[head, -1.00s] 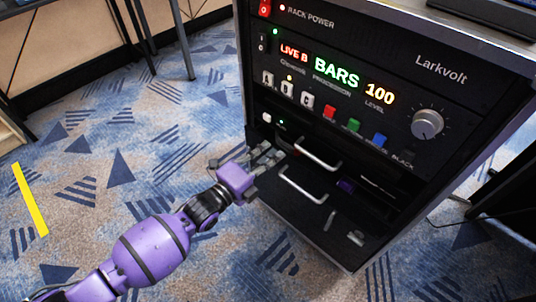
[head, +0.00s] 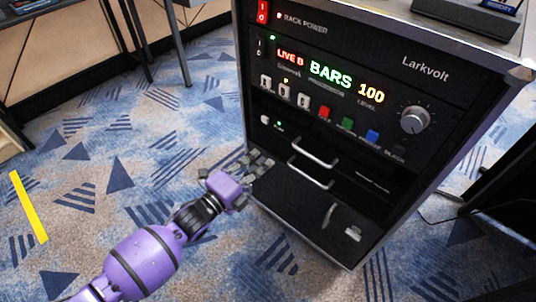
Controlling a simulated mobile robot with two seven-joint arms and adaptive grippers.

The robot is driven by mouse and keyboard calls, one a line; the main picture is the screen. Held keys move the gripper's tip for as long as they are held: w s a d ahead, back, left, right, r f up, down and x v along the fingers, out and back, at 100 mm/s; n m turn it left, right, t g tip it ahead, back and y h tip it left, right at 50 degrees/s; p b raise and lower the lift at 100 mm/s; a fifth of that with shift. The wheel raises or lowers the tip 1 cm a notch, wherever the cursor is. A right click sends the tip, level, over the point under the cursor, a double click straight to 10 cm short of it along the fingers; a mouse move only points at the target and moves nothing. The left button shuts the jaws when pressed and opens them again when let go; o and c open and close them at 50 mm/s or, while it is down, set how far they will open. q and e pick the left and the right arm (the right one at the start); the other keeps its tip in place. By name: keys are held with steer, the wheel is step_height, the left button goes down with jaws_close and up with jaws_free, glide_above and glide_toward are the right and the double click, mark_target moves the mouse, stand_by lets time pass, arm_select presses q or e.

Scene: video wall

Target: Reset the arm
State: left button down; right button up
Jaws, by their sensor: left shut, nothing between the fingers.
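My left arm is purple and comes in from the lower left. Its left gripper (head: 258,165) is shut and empty, in front of the lower left part of the black Larkvolt rack (head: 440,105). I cannot tell whether the fingertips touch the rack. The rack's display (head: 330,75) reads LIVE B, BARS and 100. Below it are white switches, red, green and blue buttons, and a round knob (head: 414,119). My right gripper is not in view.
Blue patterned carpet (head: 100,130) lies open to the left, with a yellow strip (head: 28,206) on it. Table legs (head: 180,50) stand at the upper left. A dark device (head: 470,15) sits on top of the rack. A cable runs on the floor at the right.

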arm_select(q)
steer(key=v, duration=0.7)
steer(key=shift+f+p, duration=0.2)
steer(key=shift+p, duration=0.2)
steer(key=shift+a, duration=0.15)
